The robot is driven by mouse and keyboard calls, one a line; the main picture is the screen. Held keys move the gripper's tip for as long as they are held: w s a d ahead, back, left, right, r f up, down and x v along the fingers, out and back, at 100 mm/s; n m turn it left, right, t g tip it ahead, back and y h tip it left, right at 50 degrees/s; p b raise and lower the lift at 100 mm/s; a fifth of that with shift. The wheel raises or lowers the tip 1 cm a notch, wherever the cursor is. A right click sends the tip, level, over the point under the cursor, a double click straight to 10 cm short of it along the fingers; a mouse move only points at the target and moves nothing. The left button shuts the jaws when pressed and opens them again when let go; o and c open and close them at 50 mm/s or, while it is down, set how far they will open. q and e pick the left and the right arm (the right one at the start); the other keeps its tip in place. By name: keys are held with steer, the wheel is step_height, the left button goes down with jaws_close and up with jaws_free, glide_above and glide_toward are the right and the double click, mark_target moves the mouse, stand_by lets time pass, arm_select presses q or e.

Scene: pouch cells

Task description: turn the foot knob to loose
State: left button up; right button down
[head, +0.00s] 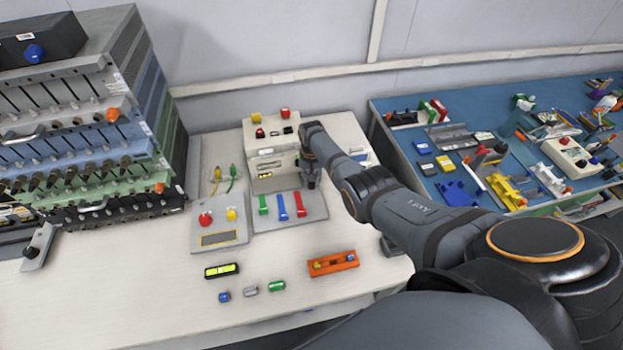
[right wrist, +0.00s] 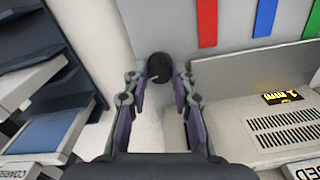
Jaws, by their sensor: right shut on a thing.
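In the right wrist view a round black knob (right wrist: 160,66) sits at the edge of a light grey plate (right wrist: 235,62). My right gripper (right wrist: 161,78) has one finger on each side of it and is shut on it. A small pale mark shows on the knob, but its setting cannot be read. In the head view my right gripper (head: 309,182) reaches down at the back of the grey plate (head: 288,222), beside the white machine (head: 270,150), and the knob is hidden there. My left gripper is not in view.
A control box (head: 219,238) with red and yellow buttons stands left. An orange level (head: 333,263) lies in front. A tall rack (head: 80,120) stands far left.

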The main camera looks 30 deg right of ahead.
steer(key=n, duration=0.6)
steer(key=shift+n, duration=0.3)
steer(key=n, duration=0.6)
steer(key=shift+n, duration=0.4)
steer(key=c, duration=1.1)
jaws_free()
step_height(320, 180, up, 12)
